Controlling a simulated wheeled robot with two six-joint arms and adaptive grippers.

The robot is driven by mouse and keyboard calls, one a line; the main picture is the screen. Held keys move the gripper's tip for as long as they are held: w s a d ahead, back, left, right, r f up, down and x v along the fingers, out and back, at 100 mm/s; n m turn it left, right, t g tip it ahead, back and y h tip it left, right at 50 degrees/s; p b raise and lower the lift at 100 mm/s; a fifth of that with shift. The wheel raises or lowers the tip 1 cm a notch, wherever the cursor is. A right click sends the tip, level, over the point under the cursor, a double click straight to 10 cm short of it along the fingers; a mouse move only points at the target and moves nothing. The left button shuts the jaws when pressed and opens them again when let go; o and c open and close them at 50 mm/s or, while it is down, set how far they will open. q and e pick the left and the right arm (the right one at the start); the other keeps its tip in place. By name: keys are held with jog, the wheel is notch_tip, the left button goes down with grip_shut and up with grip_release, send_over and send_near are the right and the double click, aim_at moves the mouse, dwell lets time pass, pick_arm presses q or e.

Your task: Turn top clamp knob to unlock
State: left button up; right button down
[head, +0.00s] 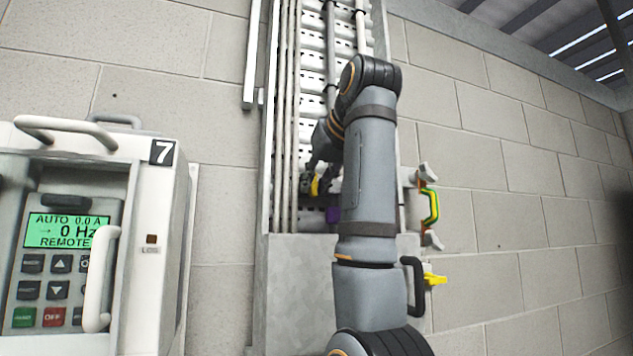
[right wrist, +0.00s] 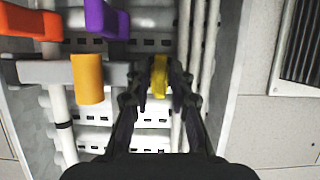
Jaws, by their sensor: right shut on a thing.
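My right gripper (head: 315,186) reaches into the upright metal channel. Its two fingers are closed on a small yellow knob-like piece, which shows between the fingertips in the head view and in the right wrist view (right wrist: 160,76). The fingertips hide part of the piece, so I cannot tell how far it is turned. My right gripper (right wrist: 159,82) shows both fingers, one on each side of the piece. I cannot tell from its shape alone that it is the top clamp knob. My left gripper is not in view.
Purple (right wrist: 105,18) and orange (right wrist: 88,78) pieces stand left of my fingers in the right wrist view. White pipes (right wrist: 201,50) run close beside the fingers. In the head view, a grey drive cabinet (head: 150,250) with handles stands left; a yellow-green bar (head: 432,207) is right.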

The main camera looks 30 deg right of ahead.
jog(key=shift+s+r, duration=0.1)
jog(key=shift+r, duration=0.1)
jog(key=c, duration=1.5)
grip_release()
jog(key=shift+o, duration=0.6)
jog(key=shift+f, duration=0.15)
